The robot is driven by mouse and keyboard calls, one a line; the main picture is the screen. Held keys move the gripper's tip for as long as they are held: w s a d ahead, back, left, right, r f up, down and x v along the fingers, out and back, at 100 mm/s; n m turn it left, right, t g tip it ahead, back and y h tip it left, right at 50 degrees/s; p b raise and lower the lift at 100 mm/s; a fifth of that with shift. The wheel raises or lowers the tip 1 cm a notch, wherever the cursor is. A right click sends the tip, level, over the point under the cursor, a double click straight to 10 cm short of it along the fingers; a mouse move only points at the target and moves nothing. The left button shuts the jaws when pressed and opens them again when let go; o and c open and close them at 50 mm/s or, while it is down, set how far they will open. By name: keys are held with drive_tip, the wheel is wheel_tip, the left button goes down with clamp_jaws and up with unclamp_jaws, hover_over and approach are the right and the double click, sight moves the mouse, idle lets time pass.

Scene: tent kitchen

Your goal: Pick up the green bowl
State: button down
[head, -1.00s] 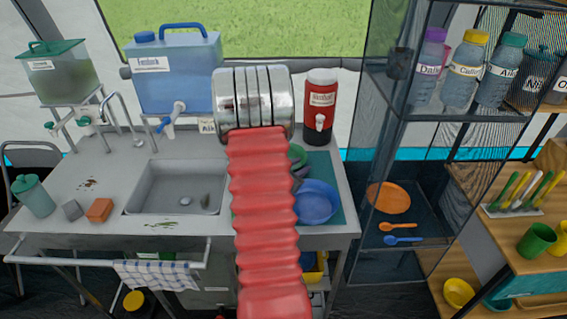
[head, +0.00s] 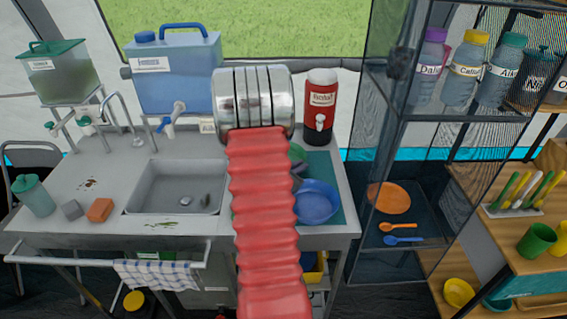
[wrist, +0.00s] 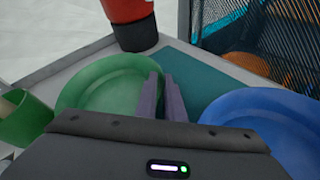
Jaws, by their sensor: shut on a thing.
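The green bowl (wrist: 100,82) lies on the teal mat on the counter, in the left half of the wrist view. In the head view only a sliver of it (head: 297,153) shows past my red arm. My gripper (wrist: 162,90) has its two purple-grey fingers at the bowl's right rim. They are close together and shut on that rim. The near part of the bowl is hidden by my gripper's body. In the head view my arm hides most of the gripper.
A blue bowl (wrist: 262,125) is close on the right, also in the head view (head: 317,203). A green cup (wrist: 24,118) is at the left. A red jug (head: 320,106) stands behind. A mesh-sided shelf (head: 400,262) bounds the right; the sink (head: 176,185) is left.

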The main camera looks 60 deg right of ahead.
idle(0.4)
wheel_tip(320, 180, up, 18)
idle(0.7)
idle(0.4)
